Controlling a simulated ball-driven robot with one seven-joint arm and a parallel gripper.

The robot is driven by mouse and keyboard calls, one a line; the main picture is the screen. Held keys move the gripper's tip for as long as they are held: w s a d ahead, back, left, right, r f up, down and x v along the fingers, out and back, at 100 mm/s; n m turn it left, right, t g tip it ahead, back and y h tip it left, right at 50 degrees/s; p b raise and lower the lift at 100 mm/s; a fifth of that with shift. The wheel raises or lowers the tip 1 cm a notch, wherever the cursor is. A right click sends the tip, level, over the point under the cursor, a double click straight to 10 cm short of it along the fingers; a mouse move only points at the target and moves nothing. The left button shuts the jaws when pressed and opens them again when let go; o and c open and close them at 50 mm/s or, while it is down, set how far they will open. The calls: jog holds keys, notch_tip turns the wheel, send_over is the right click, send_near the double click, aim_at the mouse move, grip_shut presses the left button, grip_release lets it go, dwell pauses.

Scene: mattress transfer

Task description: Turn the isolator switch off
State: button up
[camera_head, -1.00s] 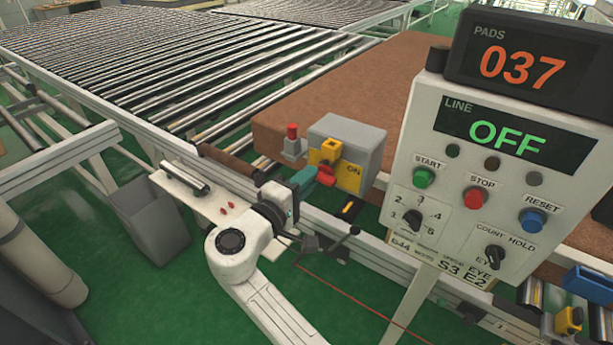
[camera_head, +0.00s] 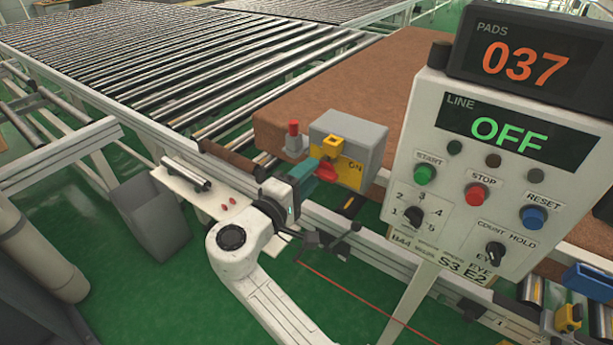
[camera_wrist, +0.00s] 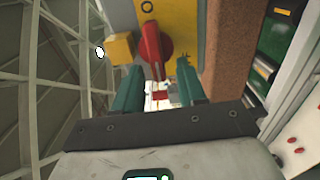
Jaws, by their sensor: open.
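The isolator switch is a grey box (camera_head: 362,132) with a yellow face plate (camera_head: 351,180) marked ON and a red handle (camera_head: 327,171). A yellow block (camera_head: 333,144) sits above the handle. My gripper (camera_head: 312,172) has teal fingers and is at the handle, from the left. In the wrist view my gripper (camera_wrist: 158,76) is open, and the red handle (camera_wrist: 152,43) lies just beyond and between its fingertips, with no clear contact. An O mark shows on the yellow plate (camera_wrist: 178,18) beyond the handle. The near side of the handle is partly hidden by the fingers in the head view.
A control panel (camera_head: 497,262) stands at right, its line display reading OFF and its counter (camera_head: 530,55) 037. A brown pad (camera_head: 290,108) lies behind the switch. A roller conveyor (camera_head: 180,60) fills the back left. A grey bin (camera_head: 152,215) stands on the green floor.

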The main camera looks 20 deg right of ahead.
jog(key=b+v, duration=0.3)
jog(key=v, duration=0.7)
jog(key=shift+s+a, duration=0.25)
jog(key=shift+a, duration=0.05)
jog(key=s+d+f+m+g+y, duration=0.25)
jog(key=s+d+f, duration=0.35)
jog(key=d+f, duration=0.3)
jog(key=s+d+f+m+g+y, duration=0.1)
jog(key=s+d+f+g+y, duration=0.3)
jog(key=s+d+f, duration=0.5)
jog(key=s+f+m+g+y, duration=0.1)
jog(key=s+f+y, duration=0.3)
jog(key=s, duration=0.4)
jog(key=s+d+f+m+g+y, duration=0.1)
jog(key=s+f+m+g+y, duration=0.1)
jog(key=s, duration=0.7)
notch_tip(320, 180, down, 3)
jog(key=shift+s+f+m+y, duration=0.1)
jog(key=shift+s+m+y, duration=0.15)
jog(key=shift+m+y, duration=0.6)
